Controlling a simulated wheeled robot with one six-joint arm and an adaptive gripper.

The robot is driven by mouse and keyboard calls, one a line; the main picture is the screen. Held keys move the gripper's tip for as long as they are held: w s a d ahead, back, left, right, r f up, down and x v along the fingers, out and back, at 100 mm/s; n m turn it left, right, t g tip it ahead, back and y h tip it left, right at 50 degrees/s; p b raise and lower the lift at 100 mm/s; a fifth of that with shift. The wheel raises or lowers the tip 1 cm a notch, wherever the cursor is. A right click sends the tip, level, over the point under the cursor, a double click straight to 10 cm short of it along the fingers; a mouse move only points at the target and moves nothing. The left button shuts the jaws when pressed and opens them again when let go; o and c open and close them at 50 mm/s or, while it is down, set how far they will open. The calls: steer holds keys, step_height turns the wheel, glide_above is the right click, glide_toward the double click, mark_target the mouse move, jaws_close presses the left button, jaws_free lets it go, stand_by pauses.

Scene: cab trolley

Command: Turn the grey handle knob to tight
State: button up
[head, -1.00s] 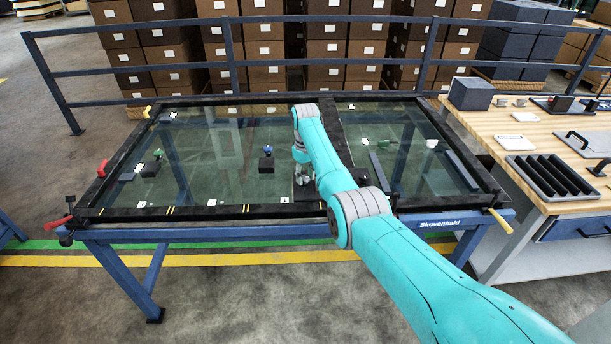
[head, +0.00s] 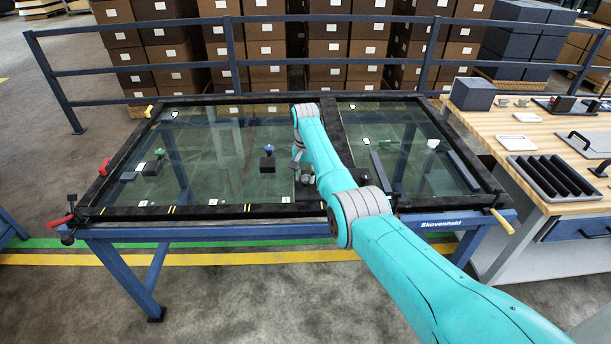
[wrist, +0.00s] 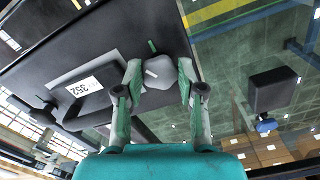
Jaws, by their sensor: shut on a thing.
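The grey handle knob (wrist: 159,72) shows in the wrist view, on a black mount with a white label plate (wrist: 82,88) marked 352. My gripper (wrist: 160,80) has one green-padded finger on each side of the knob and is shut on it. A short green mark (wrist: 152,46) sits on the black surface just beyond the knob. In the head view my gripper (head: 304,178) is low at the dark fitting by the frame's middle bar. The arm and gripper largely hide the knob there.
A blue knob (head: 269,149) on a black block stands left of my gripper. A green knob (head: 159,153) is farther left and a white knob (head: 432,143) is to the right. A wooden bench (head: 480,125) with trays adjoins the glass-topped table on the right.

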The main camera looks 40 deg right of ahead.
mark_target(305, 177)
steer(key=m, duration=0.6)
steer(key=shift+w, duration=0.15)
steer(key=shift+m, duration=0.3)
steer(key=o, duration=1.1)
steer(key=shift+o, duration=0.2)
steer(key=shift+r, duration=0.1)
step_height(305, 177, up, 12)
stand_by(0.4)
